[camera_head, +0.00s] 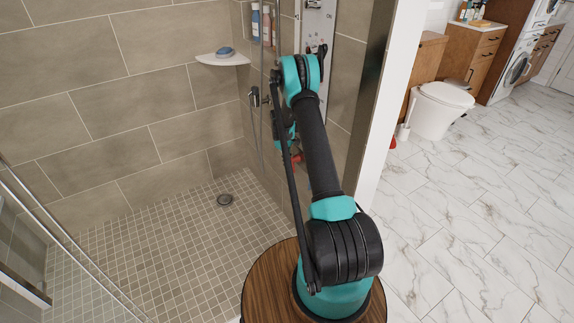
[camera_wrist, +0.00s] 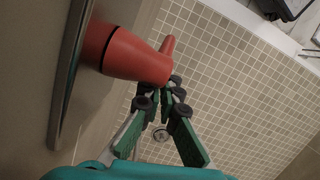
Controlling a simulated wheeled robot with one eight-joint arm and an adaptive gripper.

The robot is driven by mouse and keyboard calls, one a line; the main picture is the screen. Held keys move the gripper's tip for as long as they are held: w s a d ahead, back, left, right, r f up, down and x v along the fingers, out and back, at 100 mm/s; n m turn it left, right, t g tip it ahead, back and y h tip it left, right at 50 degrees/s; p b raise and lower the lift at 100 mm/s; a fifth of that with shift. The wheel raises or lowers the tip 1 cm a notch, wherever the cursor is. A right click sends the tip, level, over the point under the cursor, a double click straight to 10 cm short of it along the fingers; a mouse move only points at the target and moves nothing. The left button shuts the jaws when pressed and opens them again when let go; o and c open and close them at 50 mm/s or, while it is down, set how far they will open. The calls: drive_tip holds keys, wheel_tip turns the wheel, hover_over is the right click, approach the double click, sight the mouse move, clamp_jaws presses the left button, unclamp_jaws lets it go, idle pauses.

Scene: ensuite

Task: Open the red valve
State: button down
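The red valve (camera_wrist: 125,53) sticks out from the shower wall in the wrist view, a rounded tapering body with a narrow red lever (camera_wrist: 168,44) behind its end. A small red part of it (camera_head: 297,161) shows in the head view, low on the shower wall and partly covered by my arm. My gripper (camera_wrist: 162,100), with green finger pads and black joints, is just below the valve's free end in the wrist view. A gap shows between the fingertips, with nothing held in it. Whether a fingertip touches the valve I cannot tell.
The tiled shower floor (camera_head: 160,245) with a round drain (camera_head: 225,200) is clear. A corner shelf (camera_head: 222,59) holds a blue item. A shower panel (camera_head: 317,25) and hose are behind my arm. A white frame edge (camera_head: 385,100) and toilet (camera_head: 440,108) stand to the right.

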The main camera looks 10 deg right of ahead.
drive_tip(key=shift+s+d, duration=0.35)
drive_tip(key=shift+s, duration=0.15)
drive_tip(key=shift+s+d+f, duration=0.1)
drive_tip(key=shift+s+d, duration=0.1)
drive_tip(key=shift+s, duration=0.65)
idle(0.7)
drive_tip(key=w+a, duration=0.3)
drive_tip(key=w, duration=0.3)
drive_tip(key=w+a+r, duration=0.1)
drive_tip(key=w+a, duration=0.2)
drive_tip(key=w, duration=0.3)
drive_tip(key=shift+w+a+r, duration=0.25)
drive_tip(key=shift+w, duration=0.1)
drive_tip(key=shift+r, duration=0.1)
